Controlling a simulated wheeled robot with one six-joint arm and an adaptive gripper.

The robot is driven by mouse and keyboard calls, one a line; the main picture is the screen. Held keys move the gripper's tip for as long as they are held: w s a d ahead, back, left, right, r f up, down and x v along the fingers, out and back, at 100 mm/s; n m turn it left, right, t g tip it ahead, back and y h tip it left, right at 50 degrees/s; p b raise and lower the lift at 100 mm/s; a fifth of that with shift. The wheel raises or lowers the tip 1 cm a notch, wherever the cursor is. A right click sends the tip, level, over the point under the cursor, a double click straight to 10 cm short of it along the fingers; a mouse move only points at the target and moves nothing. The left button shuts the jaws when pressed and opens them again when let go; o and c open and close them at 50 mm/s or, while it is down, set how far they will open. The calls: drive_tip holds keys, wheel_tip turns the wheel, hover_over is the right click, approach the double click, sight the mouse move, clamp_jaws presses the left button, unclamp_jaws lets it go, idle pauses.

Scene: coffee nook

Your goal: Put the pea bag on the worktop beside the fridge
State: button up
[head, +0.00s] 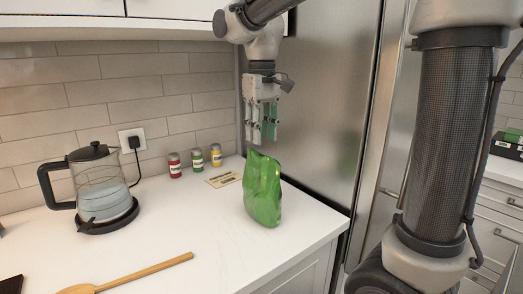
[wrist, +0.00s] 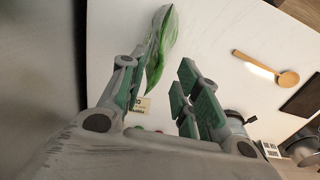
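The green pea bag (head: 263,190) stands upright on the white worktop (head: 190,232), near the worktop's right end beside the steel fridge (head: 330,100). My gripper (head: 262,138) is above the bag, pointing down, with its fingertips apart from it. In the wrist view my gripper (wrist: 160,80) has its fingers spread with nothing held between them. The bag also shows in the wrist view (wrist: 160,45), beyond the fingers and close to the left one.
A glass kettle (head: 100,190) stands at the left. Three small jars, including a red one (head: 174,165), stand by the wall near a small card (head: 223,179). A wooden spoon (head: 140,273) lies in front. The worktop between kettle and bag is clear.

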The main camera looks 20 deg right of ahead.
wheel_tip(320, 180, up, 5)
drive_tip(key=s+d+f+m+t, duration=0.1)
drive_tip(key=s+d+f+t, duration=0.1)
drive_tip(key=s+d+f, duration=0.3)
drive_tip(key=s+d+f+m+t, duration=0.2)
drive_tip(key=s+d+f, duration=0.4)
drive_tip(key=s+d, duration=0.4)
drive_tip(key=s, duration=0.4)
drive_tip(key=shift+m, duration=0.3)
drive_tip(key=shift+s, duration=0.15)
